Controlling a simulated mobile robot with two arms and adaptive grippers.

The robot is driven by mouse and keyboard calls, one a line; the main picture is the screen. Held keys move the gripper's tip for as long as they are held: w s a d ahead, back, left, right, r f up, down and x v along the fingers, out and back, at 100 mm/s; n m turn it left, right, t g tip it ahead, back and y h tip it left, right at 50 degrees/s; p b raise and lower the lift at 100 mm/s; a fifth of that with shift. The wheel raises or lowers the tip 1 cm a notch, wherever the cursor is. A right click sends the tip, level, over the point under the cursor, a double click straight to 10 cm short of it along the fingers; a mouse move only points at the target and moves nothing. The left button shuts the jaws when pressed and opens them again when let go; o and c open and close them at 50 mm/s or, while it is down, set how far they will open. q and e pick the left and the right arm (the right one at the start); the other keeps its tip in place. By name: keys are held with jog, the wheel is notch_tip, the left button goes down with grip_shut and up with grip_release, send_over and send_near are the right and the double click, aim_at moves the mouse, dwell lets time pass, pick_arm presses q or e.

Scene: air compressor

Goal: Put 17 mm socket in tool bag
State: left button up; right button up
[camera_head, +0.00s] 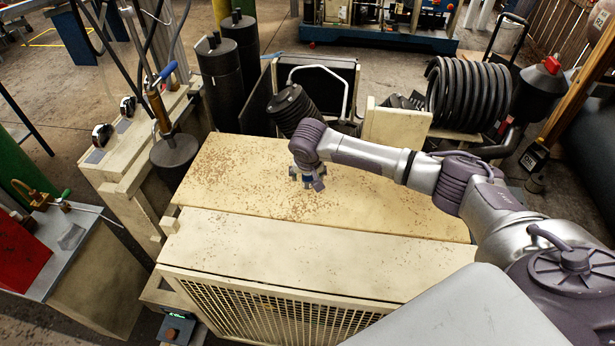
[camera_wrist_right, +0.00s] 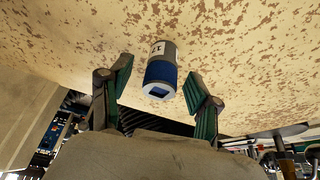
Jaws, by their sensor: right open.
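The socket (camera_wrist_right: 162,68) is a short grey cylinder with a blue band and a white printed label. In the right wrist view it shows between the two spread fingers of my right gripper (camera_wrist_right: 157,82), against the rust-speckled cream surface, with a gap on each side. In the head view my right gripper (camera_head: 307,181) points down just over the cream compressor top (camera_head: 240,185); I cannot clearly make out the socket there. A dark open container with a pale tubular handle (camera_head: 322,80) stands behind the top; I cannot tell whether it is the tool bag. My left gripper is not in view.
Dark cylinders (camera_head: 220,75) stand behind the top at left. A black coil (camera_head: 470,95) and a cream block (camera_head: 395,127) are behind at right. A gauge post with a dark round base (camera_head: 175,152) stands at left. The compressor top's left part is clear.

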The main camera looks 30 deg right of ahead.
grip_shut()
jog(key=shift+r, duration=0.15)
